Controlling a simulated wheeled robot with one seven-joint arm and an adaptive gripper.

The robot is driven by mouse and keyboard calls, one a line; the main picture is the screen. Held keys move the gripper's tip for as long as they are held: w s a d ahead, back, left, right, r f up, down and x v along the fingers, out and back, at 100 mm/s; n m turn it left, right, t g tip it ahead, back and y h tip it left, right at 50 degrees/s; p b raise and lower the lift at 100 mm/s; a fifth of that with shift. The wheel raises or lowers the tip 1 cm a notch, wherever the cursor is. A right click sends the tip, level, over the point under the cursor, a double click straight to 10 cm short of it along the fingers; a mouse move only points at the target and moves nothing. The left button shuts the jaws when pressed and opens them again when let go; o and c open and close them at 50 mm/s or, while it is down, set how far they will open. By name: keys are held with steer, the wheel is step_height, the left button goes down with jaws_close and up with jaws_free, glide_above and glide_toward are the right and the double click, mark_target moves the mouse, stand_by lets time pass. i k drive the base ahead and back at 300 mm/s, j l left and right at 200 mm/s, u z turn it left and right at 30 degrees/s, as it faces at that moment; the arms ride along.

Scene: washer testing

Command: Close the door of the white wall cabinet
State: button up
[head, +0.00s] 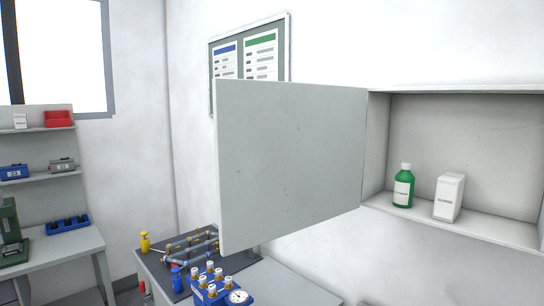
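The white wall cabinet (464,91) is at the right in the head view, mounted on the wall. Its door (290,165) stands wide open, swung out to the left from the cabinet's left side. The cabinet's inside shows a green bottle (403,188) with a white cap and label, and a white box (448,197), both upright on its floor. The cabinet's right end is cut off by the frame edge. My gripper is not in view.
A notice board (284,62) hangs behind the door. Shelves (45,176) and another bench (80,242) stand at the left.

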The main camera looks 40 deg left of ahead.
mark_target(289, 155)
steer(key=j, duration=3.4)
steer(key=i+z, duration=0.05)
steer(key=i, duration=0.05)
